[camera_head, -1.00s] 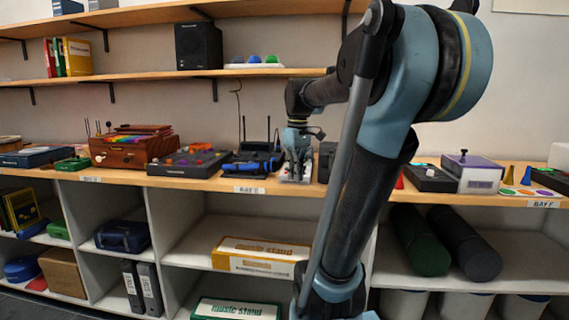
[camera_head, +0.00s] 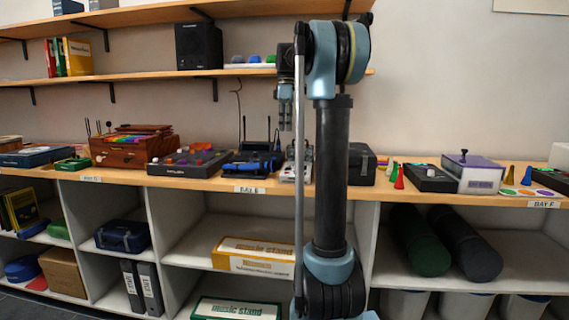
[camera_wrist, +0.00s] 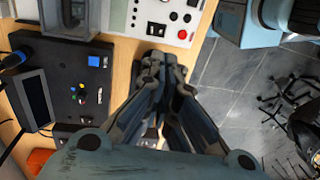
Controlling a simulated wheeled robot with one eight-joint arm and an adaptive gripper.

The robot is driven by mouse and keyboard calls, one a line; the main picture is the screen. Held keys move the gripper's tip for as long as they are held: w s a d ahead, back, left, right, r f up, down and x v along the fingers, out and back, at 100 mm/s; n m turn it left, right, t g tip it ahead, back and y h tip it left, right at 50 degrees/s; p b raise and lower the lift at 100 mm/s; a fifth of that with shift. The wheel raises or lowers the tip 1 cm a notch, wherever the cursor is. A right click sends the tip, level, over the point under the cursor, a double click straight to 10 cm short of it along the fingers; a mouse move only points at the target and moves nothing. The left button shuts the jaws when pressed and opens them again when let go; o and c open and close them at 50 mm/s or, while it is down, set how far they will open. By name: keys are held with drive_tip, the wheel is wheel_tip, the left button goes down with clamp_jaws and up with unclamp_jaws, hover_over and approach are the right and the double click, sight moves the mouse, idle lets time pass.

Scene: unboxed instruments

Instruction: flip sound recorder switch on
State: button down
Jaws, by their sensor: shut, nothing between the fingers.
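My gripper (camera_head: 285,127) is shut and empty, pointing down in the air above the middle of the long shelf. In the wrist view its fingertips (camera_wrist: 163,62) are together near the shelf edge. Below it in the head view is a pale device (camera_head: 290,172), partly hidden by my arm. The wrist view shows a pale panel (camera_wrist: 150,25) with red and black controls ahead of the fingertips. Left of them is a dark device (camera_wrist: 65,80) with a screen, a blue button and small knobs. No readable label shows which one is the sound recorder, and I cannot tell the switch's state.
A black device with antennas (camera_head: 252,164) stands left of the pale one, and a dark mixer-like box (camera_head: 188,163) further left. A dark case (camera_head: 361,165) stands right of my arm. The upper shelf (camera_head: 237,73) is close behind my raised wrist.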

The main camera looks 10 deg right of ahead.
sight(285, 169)
drive_tip(key=shift+f, duration=0.1)
drive_tip(key=f, duration=0.4)
drive_tip(key=s+f, duration=0.1)
drive_tip(key=f, duration=0.8)
drive_tip(key=shift+s+a+f, duration=0.25)
drive_tip(key=shift+s+f, duration=0.1)
drive_tip(key=shift+s+f, duration=0.1)
drive_tip(key=shift+f+t, duration=0.15)
drive_tip(key=shift+t, duration=0.15)
drive_tip(key=shift+w+d, duration=0.2)
drive_tip(key=shift+w, duration=0.55)
drive_tip(key=shift+r, duration=0.2)
